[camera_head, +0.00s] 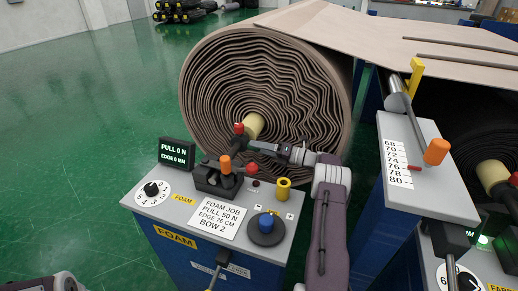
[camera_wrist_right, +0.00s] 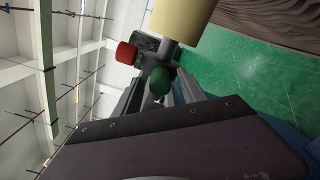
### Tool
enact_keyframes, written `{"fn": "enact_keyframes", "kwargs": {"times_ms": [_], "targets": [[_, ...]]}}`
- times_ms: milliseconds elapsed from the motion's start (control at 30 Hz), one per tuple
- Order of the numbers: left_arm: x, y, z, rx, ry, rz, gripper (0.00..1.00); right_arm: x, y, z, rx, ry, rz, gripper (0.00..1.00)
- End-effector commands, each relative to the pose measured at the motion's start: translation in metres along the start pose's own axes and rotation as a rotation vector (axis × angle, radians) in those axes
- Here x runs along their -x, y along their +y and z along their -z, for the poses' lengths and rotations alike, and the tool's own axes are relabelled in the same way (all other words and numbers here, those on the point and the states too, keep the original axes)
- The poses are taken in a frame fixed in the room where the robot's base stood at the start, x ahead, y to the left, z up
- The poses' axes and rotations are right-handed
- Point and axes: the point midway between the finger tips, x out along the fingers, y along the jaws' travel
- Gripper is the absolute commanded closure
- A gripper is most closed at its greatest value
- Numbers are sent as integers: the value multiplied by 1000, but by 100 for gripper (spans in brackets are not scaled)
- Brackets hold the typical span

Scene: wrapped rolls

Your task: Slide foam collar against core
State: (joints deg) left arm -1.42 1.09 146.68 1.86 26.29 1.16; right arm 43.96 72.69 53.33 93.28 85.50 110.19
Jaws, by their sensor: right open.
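The large brown wound roll (camera_head: 225,90) stands on its side behind the console. Its pale yellow core (camera_head: 253,124) sticks out of the middle and also shows at the top of the right wrist view (camera_wrist_right: 182,18). A dark collar-like part (camera_wrist_right: 147,43) with a red knob (camera_wrist_right: 126,54) sits at the end of the core. Whether it touches the core is unclear. A green knob (camera_wrist_right: 160,80) is beside it. My right gripper (camera_head: 254,145) is open just below the core end, with its tips by the dark part.
A foam console (camera_head: 180,208) with a dial, orange lever (camera_head: 225,164), blue knob (camera_head: 266,222) and yellow knob (camera_head: 283,189) stands in front. Its display (camera_head: 177,151) reads PULL 0 N, EDGE 0 MM. A scale post (camera_head: 412,160) stands right. Green floor at left is clear.

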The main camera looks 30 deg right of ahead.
Motion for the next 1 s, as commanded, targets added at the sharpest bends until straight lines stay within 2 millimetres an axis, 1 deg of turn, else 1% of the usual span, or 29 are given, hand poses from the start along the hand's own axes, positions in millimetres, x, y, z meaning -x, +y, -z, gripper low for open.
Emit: {"fn": "enact_keyframes", "kwargs": {"times_ms": [67,100,167,200,233,267,1000], "targets": [[0,0,0,0,0,0,64,0,0,0,0,0,0,51],[0,0,0,0,0,0,64,0,0,0,0,0,0,63],[0,0,0,0,0,0,64,0,0,0,0,0,0,79],[0,0,0,0,0,0,64,0,0,0,0,0,0,90],[0,0,0,0,0,0,64,0,0,0,0,0,0,99],[0,0,0,0,0,0,64,0,0,0,0,0,0,100],[0,0,0,0,0,0,64,0,0,0,1,1,1,100]]}}
